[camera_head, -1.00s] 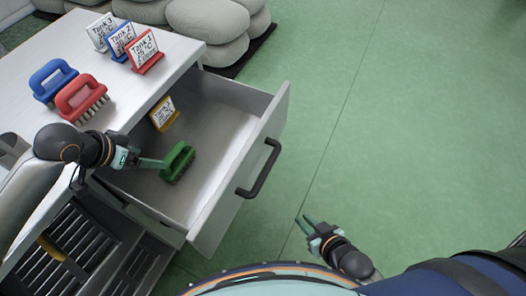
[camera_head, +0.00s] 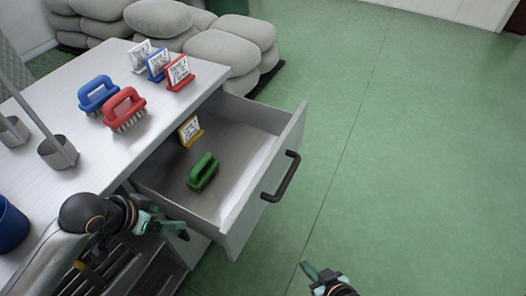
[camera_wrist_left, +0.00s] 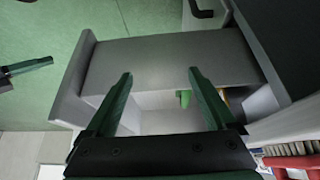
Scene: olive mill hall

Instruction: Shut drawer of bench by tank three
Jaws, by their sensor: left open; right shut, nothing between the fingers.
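The bench drawer (camera_head: 237,220) stands pulled out, with a dark bar handle (camera_head: 281,177) on its front. A green brush (camera_head: 203,171) and a yellow-based sign (camera_head: 190,130) are inside it. My left gripper (camera_head: 178,230) is open and empty, beside the drawer's near side wall. In the left wrist view its two fingers (camera_wrist_left: 158,100) are spread, with the grey drawer wall (camera_wrist_left: 170,65) beyond them. My right gripper (camera_head: 318,272) is shut and empty over the floor, right of and nearer than the drawer front.
On the bench top (camera_head: 160,135) are a blue brush (camera_head: 97,95), a red brush (camera_head: 124,108), three tank signs (camera_head: 158,66), metal cups (camera_head: 57,152) and a blue cup (camera_head: 11,226). Stacked sacks (camera_head: 228,55) lie behind. The green floor (camera_head: 400,150) right of the drawer is clear.

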